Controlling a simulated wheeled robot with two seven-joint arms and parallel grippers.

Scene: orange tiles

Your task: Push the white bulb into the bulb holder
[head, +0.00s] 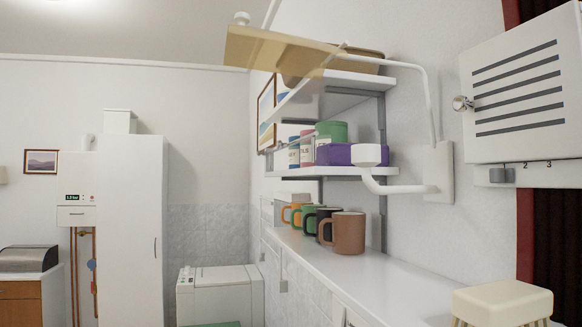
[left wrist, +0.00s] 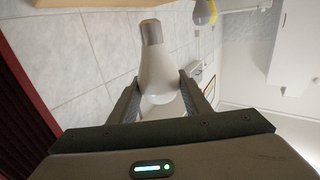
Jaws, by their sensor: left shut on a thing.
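In the left wrist view my left gripper (left wrist: 158,94) is shut on the white bulb (left wrist: 155,65). The fingers press the sides of its round glass, and its grey metal base points away from the gripper, toward the top of the picture. Neither gripper shows in the head view. There, a white wall plate (head: 445,182) on the right carries bent white arms. The lower arm ends in a short white cup (head: 367,155), which looks like a bulb holder; its inside is hidden. A second bulb-like thing, yellow and white (left wrist: 205,12), is at the top of the left wrist view, apart from my gripper.
A tan see-through panel (head: 270,52) hangs high near the upper arm. Shelves behind hold jars and a purple box (head: 345,154). Several mugs stand on the white counter (head: 330,258). A cream stool (head: 502,300) and a white wall cabinet (head: 528,95) are at right.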

